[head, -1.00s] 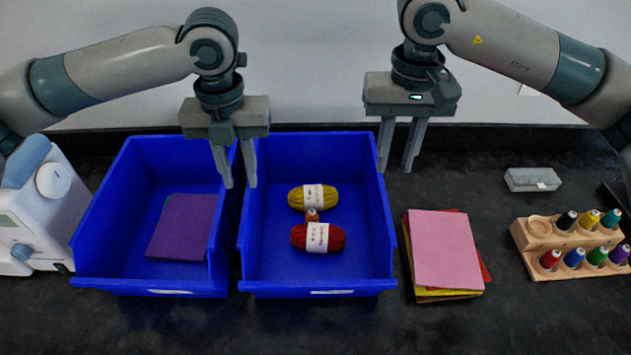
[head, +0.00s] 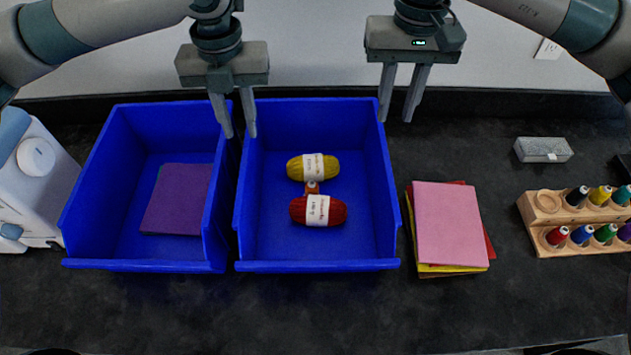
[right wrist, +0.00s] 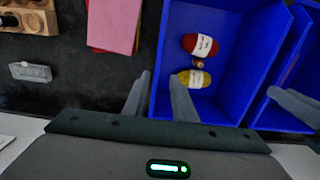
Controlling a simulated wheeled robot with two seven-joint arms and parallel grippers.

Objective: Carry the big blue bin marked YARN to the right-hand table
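The big blue bin (head: 319,266) stands on the dark tabletop and holds a yellow yarn ball (head: 314,167) and a red yarn ball (head: 318,210). No readable YARN marking shows on it now. My left gripper (head: 235,120) is open at its left wall, close to the neighbouring bin; its exact place around the wall is unclear. My right gripper (head: 398,107) is open at the right wall. In the right wrist view, the fingers of the right gripper (right wrist: 158,98) stand apart either side of the bin's wall line; no grip on it shows.
A second blue bin (head: 145,264) with purple sheets (head: 177,199) stands close on the left, beside a white machine (head: 36,185). Pink and other coloured sheets (head: 448,224), a grey block (head: 543,150) and a wooden spool rack (head: 548,237) are on the right. No other table shows clearly.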

